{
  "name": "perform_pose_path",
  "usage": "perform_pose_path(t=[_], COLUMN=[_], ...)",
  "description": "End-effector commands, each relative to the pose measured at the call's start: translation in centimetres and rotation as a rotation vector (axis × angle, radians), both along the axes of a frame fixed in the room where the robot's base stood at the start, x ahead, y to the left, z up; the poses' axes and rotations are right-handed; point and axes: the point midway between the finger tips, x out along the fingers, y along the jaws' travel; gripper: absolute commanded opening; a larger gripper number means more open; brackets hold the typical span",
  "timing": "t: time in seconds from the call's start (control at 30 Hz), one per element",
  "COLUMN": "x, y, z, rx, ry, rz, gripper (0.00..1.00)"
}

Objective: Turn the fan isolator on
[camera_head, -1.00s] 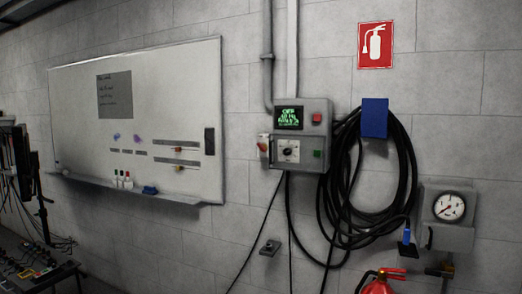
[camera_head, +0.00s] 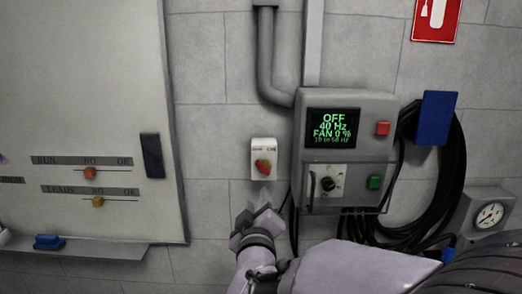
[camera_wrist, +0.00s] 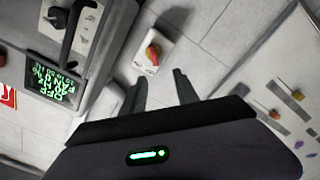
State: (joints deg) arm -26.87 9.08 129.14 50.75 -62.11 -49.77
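My gripper (camera_head: 264,195) is just below the isolator in the head view. In the wrist view my gripper (camera_wrist: 160,82) has its two fingers apart with nothing between them. I see no contact with the handle.
The grey control box (camera_head: 349,110) has a screen reading OFF, 40 Hz, FAN 0 %, red and green buttons, and a black knob behind a clear cover. A whiteboard (camera_head: 85,90) hangs left. Coiled black hose (camera_head: 447,175) and a gauge (camera_head: 490,214) are right.

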Motion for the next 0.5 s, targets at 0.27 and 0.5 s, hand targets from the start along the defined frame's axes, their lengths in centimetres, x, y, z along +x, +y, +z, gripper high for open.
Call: perform_pose_path(t=[0.27,0.5], x=[6.0,13.1], y=[-0.1,0.0], z=[-0.1,0.0], rx=[-0.008,-0.007], ry=[-0.006,-0.006], rz=[-0.006,-0.003], gripper=[0.36,0.36])
